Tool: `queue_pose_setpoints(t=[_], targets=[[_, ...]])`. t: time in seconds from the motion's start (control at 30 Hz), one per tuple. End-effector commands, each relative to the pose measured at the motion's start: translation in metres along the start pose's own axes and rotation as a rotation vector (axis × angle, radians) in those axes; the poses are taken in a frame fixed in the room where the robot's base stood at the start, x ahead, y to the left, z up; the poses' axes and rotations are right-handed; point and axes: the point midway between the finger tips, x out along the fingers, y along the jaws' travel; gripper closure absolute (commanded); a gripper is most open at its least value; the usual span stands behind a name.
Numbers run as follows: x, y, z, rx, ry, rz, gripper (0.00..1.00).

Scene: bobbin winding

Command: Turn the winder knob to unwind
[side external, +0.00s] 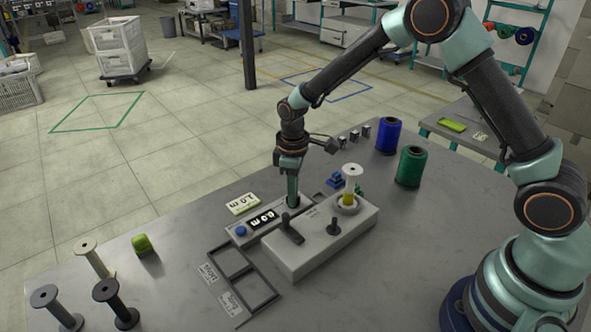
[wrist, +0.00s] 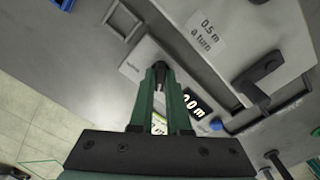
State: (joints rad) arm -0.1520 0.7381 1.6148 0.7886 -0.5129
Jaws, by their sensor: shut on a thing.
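The winder (side external: 318,262) is a grey box on the table. My gripper (side external: 293,202) points down at the far side of the winder, by the counter. In the wrist view its fingers (wrist: 160,72) are shut on a small knob, mostly hidden between them.
A "0.5 m a turn" label (wrist: 207,33) is in the wrist view. A dark two-part frame (side external: 240,283) lies in front. Blue (side external: 388,136) and green (side external: 411,166) thread cones stand at the back right. Empty spools (side external: 92,262) and a green piece (side external: 143,244) are at the left. A white card (side external: 243,204) lies behind the counter.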

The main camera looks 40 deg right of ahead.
Motion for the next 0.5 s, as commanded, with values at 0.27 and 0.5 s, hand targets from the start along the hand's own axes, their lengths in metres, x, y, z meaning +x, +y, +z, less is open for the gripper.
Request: queue_pose_setpoints(t=[0.27, 0.5], targets=[[-0.001, 0.0001, 0.0001, -0.108, -0.001, 0.0, 1.0], [-0.0011, 0.0001, 0.0001, -0.137, -0.001, 0.0, 1.0]])
